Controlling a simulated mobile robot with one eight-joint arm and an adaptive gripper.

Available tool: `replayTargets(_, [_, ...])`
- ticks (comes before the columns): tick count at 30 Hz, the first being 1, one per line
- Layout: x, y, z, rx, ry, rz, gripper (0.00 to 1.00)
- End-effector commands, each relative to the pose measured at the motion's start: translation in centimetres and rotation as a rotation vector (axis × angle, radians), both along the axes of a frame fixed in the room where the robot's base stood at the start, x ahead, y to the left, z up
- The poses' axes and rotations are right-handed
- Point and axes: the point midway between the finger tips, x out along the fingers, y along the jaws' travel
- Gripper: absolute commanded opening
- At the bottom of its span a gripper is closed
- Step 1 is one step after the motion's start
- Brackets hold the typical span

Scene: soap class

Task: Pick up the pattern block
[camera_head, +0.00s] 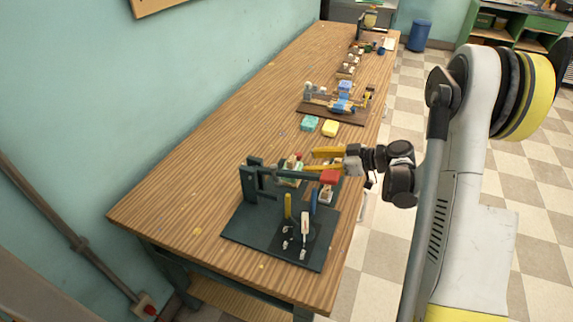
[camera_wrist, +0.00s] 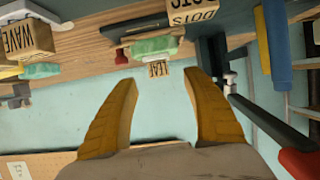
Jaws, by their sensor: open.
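Wooden blocks with dark lettering show in the wrist view. A small one reading LEAF (camera_wrist: 158,69) lies just beyond the gap between my fingertips. One reading DOTS (camera_wrist: 194,16) is at the top, and one reading WAVE (camera_wrist: 28,40) is at the left. I cannot tell which one is the pattern block. My gripper (camera_wrist: 164,82) is open, with its two yellow fingers apart and nothing between them. In the head view my gripper (camera_head: 316,160) points left over the near part of the table, by the green stand. The blocks are too small to read there.
A dark green stand (camera_head: 235,222) with a red-ended arm (camera_head: 329,177) is close to my gripper. Green soap (camera_wrist: 152,47) lies beside the LEAF block. Teal (camera_head: 309,123) and yellow (camera_head: 330,128) bars lie farther back. The table's (camera_head: 170,203) left side is mostly clear.

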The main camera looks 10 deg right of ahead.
Motion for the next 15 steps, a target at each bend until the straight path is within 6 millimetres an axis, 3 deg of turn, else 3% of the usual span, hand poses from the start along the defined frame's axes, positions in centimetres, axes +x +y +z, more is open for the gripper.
replayTargets(15, [3.6, 4.5, -2.0, 0.000, 0.003, 0.002, 0.58])
